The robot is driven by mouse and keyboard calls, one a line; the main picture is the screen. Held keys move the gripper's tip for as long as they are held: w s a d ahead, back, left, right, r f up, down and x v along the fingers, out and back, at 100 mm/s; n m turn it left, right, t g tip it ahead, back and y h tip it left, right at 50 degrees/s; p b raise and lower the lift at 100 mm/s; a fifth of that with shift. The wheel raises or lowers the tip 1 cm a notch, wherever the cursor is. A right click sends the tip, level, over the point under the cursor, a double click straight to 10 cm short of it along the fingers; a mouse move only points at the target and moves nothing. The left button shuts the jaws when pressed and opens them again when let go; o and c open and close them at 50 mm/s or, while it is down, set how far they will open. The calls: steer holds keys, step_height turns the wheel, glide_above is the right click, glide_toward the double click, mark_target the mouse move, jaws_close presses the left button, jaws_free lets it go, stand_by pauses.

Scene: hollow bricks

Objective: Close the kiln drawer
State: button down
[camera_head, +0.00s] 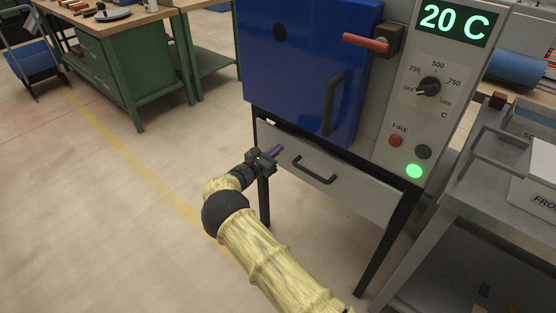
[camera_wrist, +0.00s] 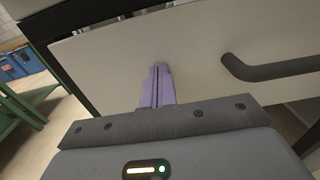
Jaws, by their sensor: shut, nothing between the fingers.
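The kiln drawer (camera_head: 345,185) has a pale grey front with a dark bar handle (camera_head: 314,170), below the blue kiln door (camera_head: 308,65). From the head view I cannot tell for certain how far it stands out. My gripper (camera_head: 275,150) is at the upper left part of the drawer front, left of the handle. In the wrist view the purple fingers (camera_wrist: 158,72) are shut together and empty, pointing at the drawer front (camera_wrist: 185,50). The handle (camera_wrist: 270,70) is to their right. Whether the fingertips touch the front is unclear.
The control panel (camera_head: 428,95) reads 20 C, with a lit green button (camera_head: 414,171). A red-handled latch (camera_head: 370,43) is on the kiln. A grey metal table (camera_head: 480,190) stands close on the right. Green workbenches (camera_head: 120,70) are at the back left; floor between is clear.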

steer(key=x, duration=0.3)
steer(key=shift+r+b, duration=0.25)
steer(key=shift+b, duration=0.1)
steer(key=shift+d+r, duration=0.1)
steer(key=shift+d, duration=0.05)
steer(key=p+v, duration=0.1)
steer(key=v, duration=1.3)
steer(key=shift+s+a+f+p, duration=0.25)
steer(key=shift+a+f+p, duration=0.1)
steer(key=shift+p, duration=0.05)
steer(key=shift+w+d, duration=0.1)
steer(key=shift+w, duration=0.05)
